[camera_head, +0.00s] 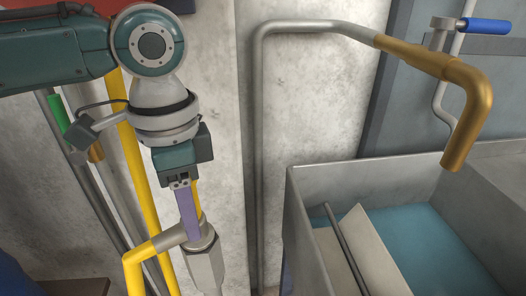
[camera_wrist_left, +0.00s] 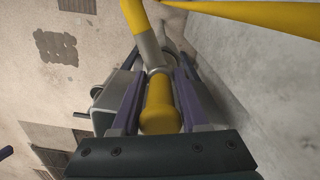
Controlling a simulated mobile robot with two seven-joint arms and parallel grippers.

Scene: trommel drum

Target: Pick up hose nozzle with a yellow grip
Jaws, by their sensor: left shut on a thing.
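The hose nozzle has a grey metal body (camera_head: 205,268) and a yellow grip (camera_head: 135,265) that bends down at its left. My left gripper (camera_head: 190,228) points down from above, and its purple fingers are shut on the nozzle. In the left wrist view, a yellow part of the nozzle (camera_wrist_left: 158,105) lies between the two purple fingers, with a grey collar and more yellow beyond. The fingers and the picture's lower edge hide part of the nozzle. My right gripper is not in view.
A yellow pipe or hose (camera_head: 133,160) runs close behind my left gripper. A grey bent pipe (camera_head: 258,150) stands on the wall to the right and ends in a brass-coloured spout (camera_head: 470,110) over a grey bin (camera_head: 300,215). A blue-handled valve (camera_head: 488,26) is at the upper right.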

